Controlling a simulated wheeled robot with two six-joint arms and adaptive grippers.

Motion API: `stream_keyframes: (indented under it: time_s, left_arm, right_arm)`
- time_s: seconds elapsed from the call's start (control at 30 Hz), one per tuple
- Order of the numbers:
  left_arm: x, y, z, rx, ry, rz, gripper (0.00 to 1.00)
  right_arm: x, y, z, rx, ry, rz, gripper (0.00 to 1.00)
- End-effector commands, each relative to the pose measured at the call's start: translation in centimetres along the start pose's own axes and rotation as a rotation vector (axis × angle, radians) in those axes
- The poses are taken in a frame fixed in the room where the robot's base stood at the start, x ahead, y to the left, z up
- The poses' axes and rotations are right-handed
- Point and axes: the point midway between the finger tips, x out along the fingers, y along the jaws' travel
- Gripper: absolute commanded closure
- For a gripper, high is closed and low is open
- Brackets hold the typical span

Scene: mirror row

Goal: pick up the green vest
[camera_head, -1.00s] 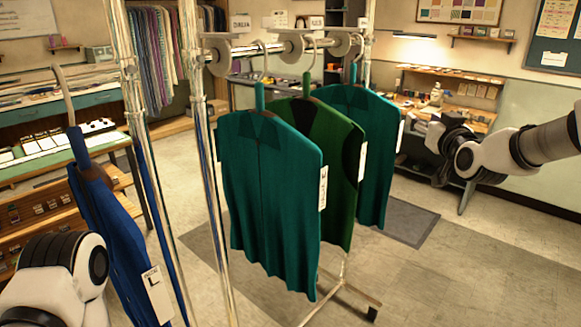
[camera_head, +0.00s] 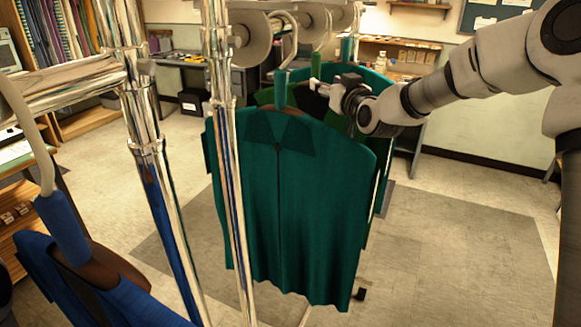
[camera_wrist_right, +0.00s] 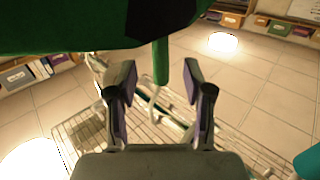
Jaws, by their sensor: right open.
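The green vest (camera_head: 265,96) hangs on the rail between two teal garments. In the head view only its shoulder, dark neck opening and green hanger neck (camera_head: 316,66) show; the front teal shirt (camera_head: 300,210) hides the rest. My right gripper (camera_head: 322,86) is at the vest's hanger, coming in from the right. In the right wrist view the open right gripper (camera_wrist_right: 161,82) has a finger on each side of the green hanger neck (camera_wrist_right: 161,62), with green cloth (camera_wrist_right: 70,28) across the top. I cannot tell whether the fingers touch it. My left gripper is not in view.
A second teal garment (camera_head: 372,78) hangs behind the vest, close to my right wrist. A blue garment (camera_head: 75,285) hangs at the front left. Chrome posts (camera_head: 160,180) stand left of the teal shirt. The floor at right (camera_head: 460,235) is clear.

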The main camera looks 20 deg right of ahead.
Motion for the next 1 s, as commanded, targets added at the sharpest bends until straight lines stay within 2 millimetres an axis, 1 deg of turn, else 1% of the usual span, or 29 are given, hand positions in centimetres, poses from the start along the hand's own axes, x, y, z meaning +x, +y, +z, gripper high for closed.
stream_keyframes:
  time_s: [0.07,0.27,0.4,0.5,0.6,0.77,0.8,0.87,0.9,0.93,1.0]
  left_arm:
    - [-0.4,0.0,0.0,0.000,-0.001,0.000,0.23]
    - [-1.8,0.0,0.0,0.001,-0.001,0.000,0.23]
    - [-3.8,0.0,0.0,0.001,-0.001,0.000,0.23]
    - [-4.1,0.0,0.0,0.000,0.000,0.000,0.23]
    - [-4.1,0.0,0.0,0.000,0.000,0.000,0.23]
    - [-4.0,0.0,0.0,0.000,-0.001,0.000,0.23]
    - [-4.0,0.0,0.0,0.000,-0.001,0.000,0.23]
    - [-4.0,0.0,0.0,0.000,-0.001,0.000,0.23]
    - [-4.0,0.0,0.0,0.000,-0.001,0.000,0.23]
    - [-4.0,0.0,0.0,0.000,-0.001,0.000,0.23]
    - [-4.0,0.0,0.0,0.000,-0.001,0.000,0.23]
  right_arm:
    - [0.6,0.0,-0.2,-0.002,0.000,0.001,0.49]
    - [3.3,-0.2,-0.3,-0.003,-0.001,0.000,0.49]
    - [5.8,-0.6,-0.5,-0.003,-0.002,0.000,0.49]
    - [7.3,-0.6,-0.3,-0.002,0.000,0.000,0.49]
    - [7.8,-0.6,0.0,-0.001,0.000,-0.001,0.49]
    - [7.8,-0.6,0.1,0.000,0.000,0.000,0.49]
    - [7.8,-0.6,0.1,0.000,0.000,0.000,0.63]
    - [7.8,-0.6,0.1,0.000,0.000,0.000,0.84]
    - [7.8,-0.6,0.1,0.000,0.000,0.000,0.98]
    - [7.8,-0.6,0.1,0.000,0.000,0.000,1.00]
    - [7.8,-0.6,0.1,0.000,0.000,0.000,1.00]
